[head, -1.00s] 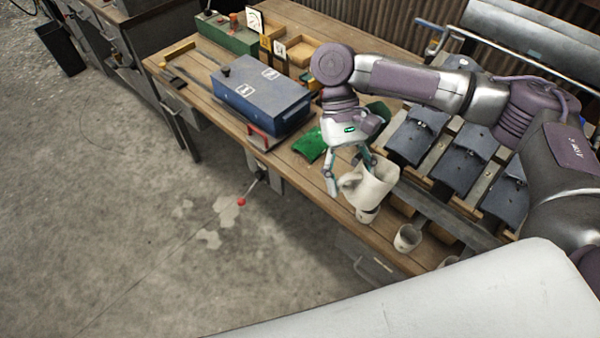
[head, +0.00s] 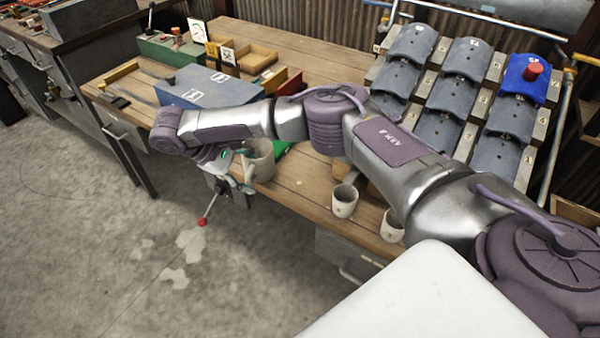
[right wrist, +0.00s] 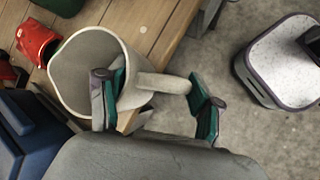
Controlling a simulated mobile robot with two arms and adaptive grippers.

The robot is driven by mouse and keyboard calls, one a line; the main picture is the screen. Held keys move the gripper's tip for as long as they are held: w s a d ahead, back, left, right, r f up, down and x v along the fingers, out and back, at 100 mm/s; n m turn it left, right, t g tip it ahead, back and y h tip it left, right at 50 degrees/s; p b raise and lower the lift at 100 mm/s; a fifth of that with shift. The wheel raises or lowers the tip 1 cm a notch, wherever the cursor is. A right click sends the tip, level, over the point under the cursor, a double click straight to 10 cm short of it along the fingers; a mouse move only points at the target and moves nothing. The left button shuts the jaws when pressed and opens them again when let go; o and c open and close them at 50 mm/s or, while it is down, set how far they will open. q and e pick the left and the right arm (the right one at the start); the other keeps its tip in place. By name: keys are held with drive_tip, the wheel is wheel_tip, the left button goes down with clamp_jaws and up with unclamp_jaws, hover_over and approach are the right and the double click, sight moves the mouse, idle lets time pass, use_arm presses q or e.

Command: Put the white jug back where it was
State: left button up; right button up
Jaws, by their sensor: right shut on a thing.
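The white jug (head: 262,163) is at the front edge of the wooden workbench, left of two small white cups. My right gripper (head: 237,166) is at its left side, partly hidden by my arm. In the right wrist view the jug (right wrist: 75,75) shows its wide open mouth. Its handle lies between the two teal-tipped fingers of my gripper (right wrist: 155,100), which is shut on the jug. I cannot tell whether the jug's base touches the bench. My left gripper is not in view.
White cups (head: 344,201) (head: 391,226) stand near the bench's front edge. A blue box (head: 205,88) and a green item (head: 281,148) lie behind the jug. A red-knobbed lever (head: 203,221) sticks out in front. A rack of dark curved pieces (head: 437,131) fills the right.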

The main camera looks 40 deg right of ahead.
drive_tip(key=s+d, duration=0.1)
drive_tip(key=d, duration=0.2)
drive_tip(key=s+d+p, duration=0.1)
drive_tip(key=d, duration=0.3)
drive_tip(key=s+d, duration=0.2)
drive_tip(key=d, duration=0.2)
drive_tip(key=shift+f, duration=1.8)
drive_tip(key=shift+f, duration=0.1)
drive_tip(key=o, duration=1.6)
drive_tip(key=shift+w+a+r, duration=0.1)
drive_tip(key=shift+a+r, duration=0.05)
drive_tip(key=shift+r, duration=0.15)
drive_tip(key=v, duration=1.1)
drive_tip(key=shift+a+r+p, duration=0.15)
drive_tip(key=shift+r+p, duration=0.1)
drive_tip(key=shift+p, duration=0.1)
